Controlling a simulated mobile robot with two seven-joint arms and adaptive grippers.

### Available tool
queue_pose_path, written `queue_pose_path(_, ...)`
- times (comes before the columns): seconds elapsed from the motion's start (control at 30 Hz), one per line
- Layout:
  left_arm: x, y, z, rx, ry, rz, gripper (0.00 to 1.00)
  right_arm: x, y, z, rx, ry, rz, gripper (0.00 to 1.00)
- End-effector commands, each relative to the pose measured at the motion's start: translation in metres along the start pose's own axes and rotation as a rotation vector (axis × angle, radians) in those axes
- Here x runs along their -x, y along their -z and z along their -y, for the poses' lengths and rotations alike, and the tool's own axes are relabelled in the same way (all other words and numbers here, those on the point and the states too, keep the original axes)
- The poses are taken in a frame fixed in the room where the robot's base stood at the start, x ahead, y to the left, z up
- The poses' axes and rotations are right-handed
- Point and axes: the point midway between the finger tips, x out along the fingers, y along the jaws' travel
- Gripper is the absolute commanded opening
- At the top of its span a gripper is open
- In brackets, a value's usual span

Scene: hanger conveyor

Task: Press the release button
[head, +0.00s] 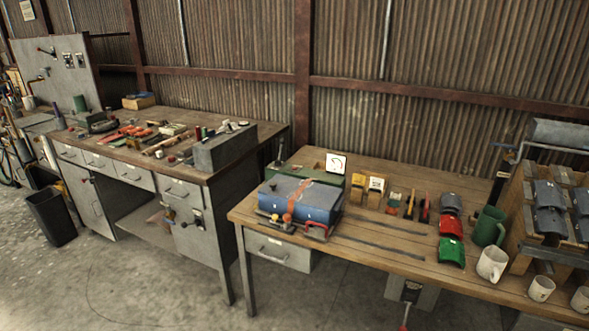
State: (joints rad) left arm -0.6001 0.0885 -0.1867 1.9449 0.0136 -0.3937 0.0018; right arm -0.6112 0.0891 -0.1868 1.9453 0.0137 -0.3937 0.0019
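I cannot make out a release button for certain in the head view. A grey box (412,290) hangs under the front edge of the right wooden table (380,232), with a dark panel on its front and a thin red-tipped part below it. A grey drawer cabinet (196,240) on the left has small dark and red fittings on its front. Whether any of these is a button is too small to tell. No hanger conveyor is recognisable. Neither of my grippers shows in the view.
Concrete floor in front is clear.

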Motion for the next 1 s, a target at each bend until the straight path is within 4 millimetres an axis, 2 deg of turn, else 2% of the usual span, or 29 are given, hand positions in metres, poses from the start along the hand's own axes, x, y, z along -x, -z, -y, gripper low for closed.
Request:
queue_pose_path(0.03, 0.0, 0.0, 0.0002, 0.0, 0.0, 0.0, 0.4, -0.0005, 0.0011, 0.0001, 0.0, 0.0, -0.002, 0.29)
queue_pose_path(0.27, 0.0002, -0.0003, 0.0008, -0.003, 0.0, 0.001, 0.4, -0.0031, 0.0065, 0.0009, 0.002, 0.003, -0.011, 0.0)
queue_pose_path(0.7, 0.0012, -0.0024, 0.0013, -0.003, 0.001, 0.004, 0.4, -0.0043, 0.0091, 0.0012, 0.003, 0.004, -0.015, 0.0)
queue_pose_path(1.0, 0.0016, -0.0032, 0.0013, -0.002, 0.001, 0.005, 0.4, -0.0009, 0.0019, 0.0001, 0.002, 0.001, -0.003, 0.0)
